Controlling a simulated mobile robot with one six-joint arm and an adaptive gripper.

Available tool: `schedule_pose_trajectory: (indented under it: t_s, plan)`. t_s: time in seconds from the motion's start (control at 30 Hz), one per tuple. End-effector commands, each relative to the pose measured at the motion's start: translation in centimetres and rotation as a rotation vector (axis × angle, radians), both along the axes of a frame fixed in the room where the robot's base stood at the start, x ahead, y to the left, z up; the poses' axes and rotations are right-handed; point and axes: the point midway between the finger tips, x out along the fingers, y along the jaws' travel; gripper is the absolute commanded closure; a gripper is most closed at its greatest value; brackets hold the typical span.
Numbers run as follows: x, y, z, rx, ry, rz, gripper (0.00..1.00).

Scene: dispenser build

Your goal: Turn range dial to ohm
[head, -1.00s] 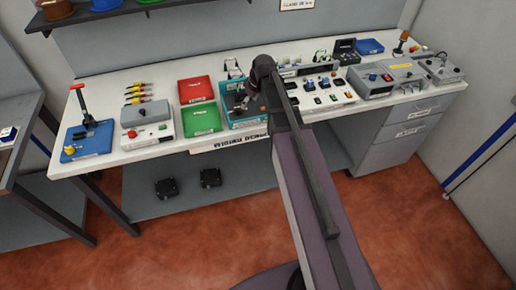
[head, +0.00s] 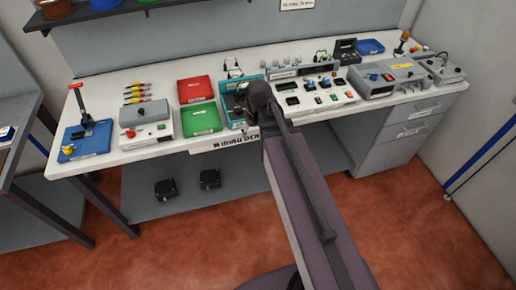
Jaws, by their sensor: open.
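I cannot pick out a dial marked for range or ohms at this size; no lettering on the devices is readable. A white control panel (head: 318,98) right of my arm carries small dark windows and blue knobs (head: 308,84). A dark boxy device (head: 347,51) stands behind it at the back of the bench. The end of my arm is over the bench's front edge, in front of the right side of a teal tray (head: 227,87). My gripper is hidden behind my own arm, so its fingers do not show.
The white bench (head: 105,91) also holds a red tray (head: 195,88), a green tray (head: 201,119), a blue lever fixture (head: 85,140) and a grey box (head: 146,110). Grey devices (head: 388,78) crowd the right end. Two black blocks lie on the lower shelf (head: 235,171).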

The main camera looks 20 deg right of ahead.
Motion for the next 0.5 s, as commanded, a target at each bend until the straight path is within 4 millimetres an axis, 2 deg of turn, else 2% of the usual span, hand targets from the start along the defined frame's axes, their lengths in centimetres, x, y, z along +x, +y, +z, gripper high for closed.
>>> schedule_pose_trajectory:
  t_s: [0.03,0.2,0.5]
  plan:
    - [-1.1,0.1,-0.2,-0.007,0.008,-0.019,0.17]
    - [-3.3,0.3,-0.5,-0.032,0.035,-0.092,0.17]
    - [-6.0,0.3,-0.9,-0.065,0.064,-0.187,0.17]
